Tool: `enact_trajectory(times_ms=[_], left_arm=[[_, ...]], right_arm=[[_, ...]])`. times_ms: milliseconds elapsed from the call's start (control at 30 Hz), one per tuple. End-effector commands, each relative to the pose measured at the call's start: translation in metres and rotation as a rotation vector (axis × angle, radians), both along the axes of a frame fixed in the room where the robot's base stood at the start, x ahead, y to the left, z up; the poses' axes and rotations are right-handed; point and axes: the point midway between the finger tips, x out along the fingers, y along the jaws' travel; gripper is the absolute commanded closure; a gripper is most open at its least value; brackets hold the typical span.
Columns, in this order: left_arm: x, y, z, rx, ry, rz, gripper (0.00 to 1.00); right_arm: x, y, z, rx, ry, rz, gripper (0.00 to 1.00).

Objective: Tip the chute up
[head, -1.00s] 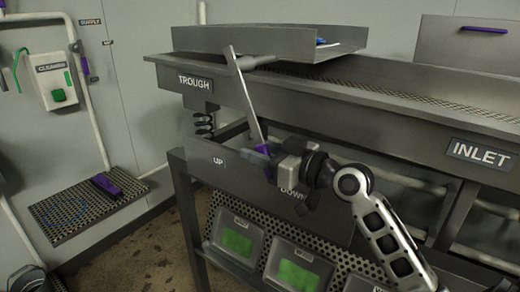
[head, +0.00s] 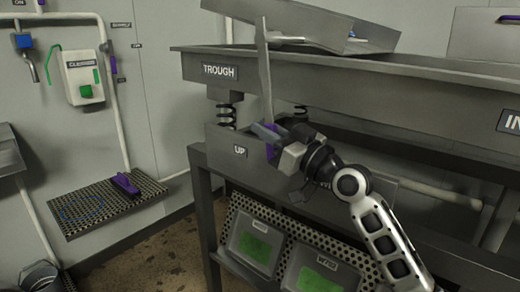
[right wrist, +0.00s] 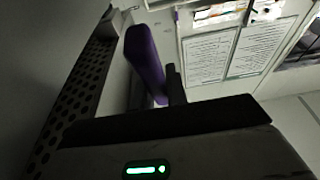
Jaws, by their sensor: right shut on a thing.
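The chute (head: 290,22) is a shallow grey metal tray above the trough (head: 350,65). It is tilted, with its left end higher than its right. A flat metal lever (head: 264,75) stands nearly upright in front of it. The lever's lower end has a purple handle (head: 271,152), which also shows in the right wrist view (right wrist: 144,60). My right gripper (head: 268,140) is shut on the purple handle, beside the "UP" label (head: 240,151). The "DOWN" label is mostly hidden behind my right arm. My left gripper is out of view.
Labelled bins (head: 252,246) with green contents stand on the perforated shelf below. A perforated wall shelf (head: 100,208) with a purple-handled item (head: 125,184) is at left. A blue item (head: 352,34) shows at the chute's right end.

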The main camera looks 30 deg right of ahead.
Motion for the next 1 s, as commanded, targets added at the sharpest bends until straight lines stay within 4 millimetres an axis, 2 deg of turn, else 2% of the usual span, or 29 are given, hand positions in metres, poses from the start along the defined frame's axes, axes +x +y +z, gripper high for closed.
enact_trajectory(times_ms=[333,367,400,433,767,867,1000], left_arm=[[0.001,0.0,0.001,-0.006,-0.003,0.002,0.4],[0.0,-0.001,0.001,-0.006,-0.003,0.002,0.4],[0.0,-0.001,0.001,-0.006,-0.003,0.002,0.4],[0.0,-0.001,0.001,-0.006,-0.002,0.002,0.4],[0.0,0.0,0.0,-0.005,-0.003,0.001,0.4],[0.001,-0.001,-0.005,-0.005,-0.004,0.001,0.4],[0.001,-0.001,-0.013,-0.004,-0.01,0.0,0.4]], right_arm=[[-0.001,-0.002,0.001,0.002,-0.006,-0.005,1.0],[-0.001,-0.002,0.001,0.002,-0.006,-0.004,0.8],[0.0,-0.002,0.001,0.003,-0.005,-0.004,0.69],[0.0,-0.002,0.001,0.003,-0.005,-0.003,0.64],[-0.003,-0.002,-0.001,0.001,-0.005,-0.003,0.64],[-0.011,-0.006,-0.006,0.0,-0.002,-0.005,0.64],[-0.035,-0.013,-0.017,-0.004,0.0,-0.005,0.64]])
